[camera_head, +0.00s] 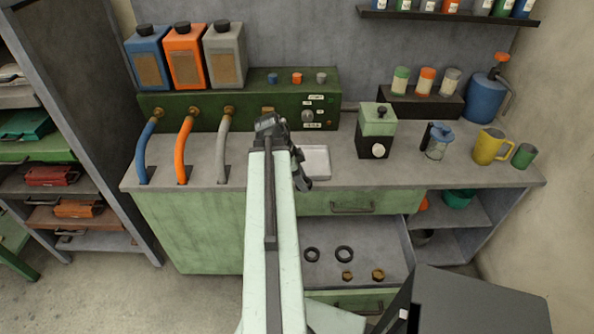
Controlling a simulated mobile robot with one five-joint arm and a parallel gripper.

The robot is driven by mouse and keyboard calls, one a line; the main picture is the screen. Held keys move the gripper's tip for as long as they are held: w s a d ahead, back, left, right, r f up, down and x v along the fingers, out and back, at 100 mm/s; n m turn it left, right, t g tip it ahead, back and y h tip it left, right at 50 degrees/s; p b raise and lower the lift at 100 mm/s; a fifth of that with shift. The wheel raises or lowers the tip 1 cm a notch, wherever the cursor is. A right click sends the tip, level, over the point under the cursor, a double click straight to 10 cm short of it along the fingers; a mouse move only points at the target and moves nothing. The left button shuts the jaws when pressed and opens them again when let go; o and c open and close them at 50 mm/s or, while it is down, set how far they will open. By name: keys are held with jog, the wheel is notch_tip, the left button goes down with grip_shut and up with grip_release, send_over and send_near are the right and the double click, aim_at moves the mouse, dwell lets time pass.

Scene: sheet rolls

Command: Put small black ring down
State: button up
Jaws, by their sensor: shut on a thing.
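My gripper (304,183) is over the worktop, at the left edge of a shallow light grey tray (319,163). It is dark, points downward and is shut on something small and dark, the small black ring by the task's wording. The ring's outline cannot be told from the dark jaws, and I cannot tell whether it touches the tray or the worktop. Two other black rings, a smaller one (312,254) and a larger one (344,253), lie in the open drawer (385,233) below.
Two brass nuts lie in the drawer. A green-and-black device (377,130) with a knob stands right of the tray, then a clear jar (437,141) and a yellow mug (490,147). Orange (184,147) and other hoses stand left. Worktop between hoses and tray is partly hidden by my arm.

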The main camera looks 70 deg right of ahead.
jog(key=w+d, duration=0.2)
jog(key=d, duration=0.2)
jog(key=w+d+f+b, duration=0.1)
jog(key=w+d, duration=0.2)
jog(key=d, duration=0.2)
jog(key=w+d, duration=0.2)
jog(key=d, duration=0.2)
jog(key=shift+w+d+f, duration=0.15)
jog(key=shift+w+d, duration=0.1)
jog(key=shift+d, duration=0.1)
notch_tip(320, 180, down, 4)
jog(key=b, duration=0.4)
jog(key=shift+d, duration=0.1)
jog(key=shift+r, duration=0.2)
jog(key=shift+f, duration=0.15)
jog(key=o, duration=1.3)
